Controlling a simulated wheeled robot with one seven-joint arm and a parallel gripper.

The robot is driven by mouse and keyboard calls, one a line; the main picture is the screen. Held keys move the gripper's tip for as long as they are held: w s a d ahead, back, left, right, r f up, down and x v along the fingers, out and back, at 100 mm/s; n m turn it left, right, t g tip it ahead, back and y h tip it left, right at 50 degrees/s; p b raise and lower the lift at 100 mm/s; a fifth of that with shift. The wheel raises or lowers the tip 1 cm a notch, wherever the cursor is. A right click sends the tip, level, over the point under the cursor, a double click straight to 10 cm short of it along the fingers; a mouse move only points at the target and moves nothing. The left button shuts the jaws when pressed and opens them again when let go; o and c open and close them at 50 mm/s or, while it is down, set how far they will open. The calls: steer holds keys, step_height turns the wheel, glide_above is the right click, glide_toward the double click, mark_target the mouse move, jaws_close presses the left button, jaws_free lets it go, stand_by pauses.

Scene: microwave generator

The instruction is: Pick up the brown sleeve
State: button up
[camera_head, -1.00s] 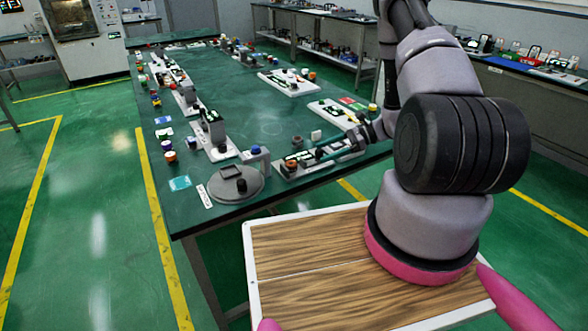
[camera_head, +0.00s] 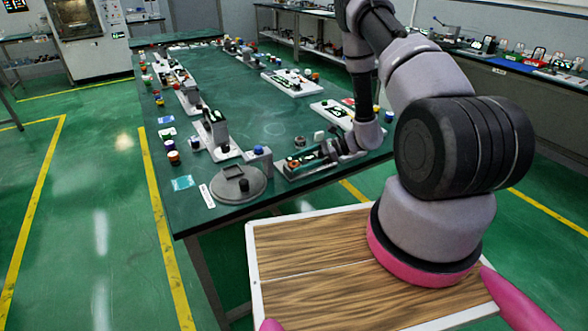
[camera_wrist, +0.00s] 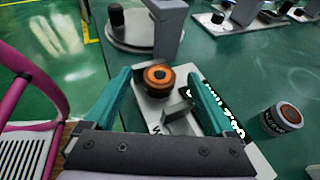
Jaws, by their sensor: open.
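The likely brown sleeve is a short round piece with an orange-brown ring and dark centre (camera_wrist: 158,77), upright on a pale fixture base (camera_wrist: 152,112) in the wrist view. In the head view a small orange-brown top (camera_head: 299,142) shows at the near end of the green table. My gripper (camera_wrist: 160,75) is open, its two teal fingers apart, one to each side of the ringed piece. I cannot tell whether they touch it. In the head view my gripper (camera_head: 312,160) is low over the fixture, partly hidden by the arm.
A grey round stand (camera_head: 237,186) is left of the fixture. A dark cylinder with a reddish top (camera_wrist: 282,119) stands to the right in the wrist view. Several fixtures and small parts line the green table (camera_head: 270,120); its middle is clear.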

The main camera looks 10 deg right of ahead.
jaws_close()
steer(key=shift+r, duration=0.15)
